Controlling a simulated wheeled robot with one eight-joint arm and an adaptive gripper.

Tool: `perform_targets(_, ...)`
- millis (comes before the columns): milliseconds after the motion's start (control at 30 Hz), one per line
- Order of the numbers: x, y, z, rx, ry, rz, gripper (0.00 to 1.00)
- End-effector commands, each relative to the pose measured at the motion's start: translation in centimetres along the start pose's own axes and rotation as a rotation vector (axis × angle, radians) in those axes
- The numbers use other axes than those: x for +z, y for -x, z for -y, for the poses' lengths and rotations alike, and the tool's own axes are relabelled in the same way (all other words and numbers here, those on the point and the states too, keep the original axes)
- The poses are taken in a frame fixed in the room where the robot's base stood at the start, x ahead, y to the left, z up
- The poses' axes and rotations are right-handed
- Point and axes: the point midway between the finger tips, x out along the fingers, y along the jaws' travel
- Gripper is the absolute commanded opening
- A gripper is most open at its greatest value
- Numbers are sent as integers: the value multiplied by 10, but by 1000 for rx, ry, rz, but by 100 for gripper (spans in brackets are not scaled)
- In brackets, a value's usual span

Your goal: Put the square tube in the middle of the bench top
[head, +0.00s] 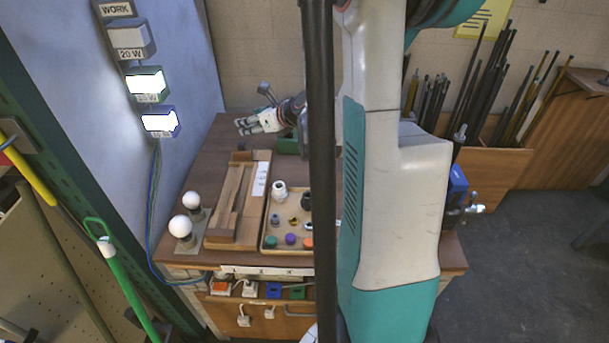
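The brown bench top (212,150) runs along the grey wall panel. My gripper (244,126) is over the back part of the bench, beside a green bin (288,144), with its fingers pointing left. It is small in the view, and I cannot tell whether it is open or shut. I cannot make out a square tube with certainty. Many long dark rods or tubes (476,85) stand in a wooden bin (500,149) at the right, too small to tell which are square. My arm and a dark upright bar hide the middle and right of the bench.
A wooden tray (258,215) and a beige tray (269,243) of small parts lie on the bench. Two white bulbs (182,226) stand at its left edge. A blue vise-like thing (457,190) is at the right edge. Open floor (530,245) lies at right.

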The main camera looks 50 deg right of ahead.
Motion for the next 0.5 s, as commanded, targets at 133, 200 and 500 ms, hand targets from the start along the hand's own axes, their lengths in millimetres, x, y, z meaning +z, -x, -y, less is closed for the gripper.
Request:
perform_targets(133, -25, 21, 66, -59, -34, 7, 26)
perform_targets(200, -33, 31, 87, -78, -43, 10, 26)
perform_targets(500, -59, 41, 121, -108, -56, 17, 26)
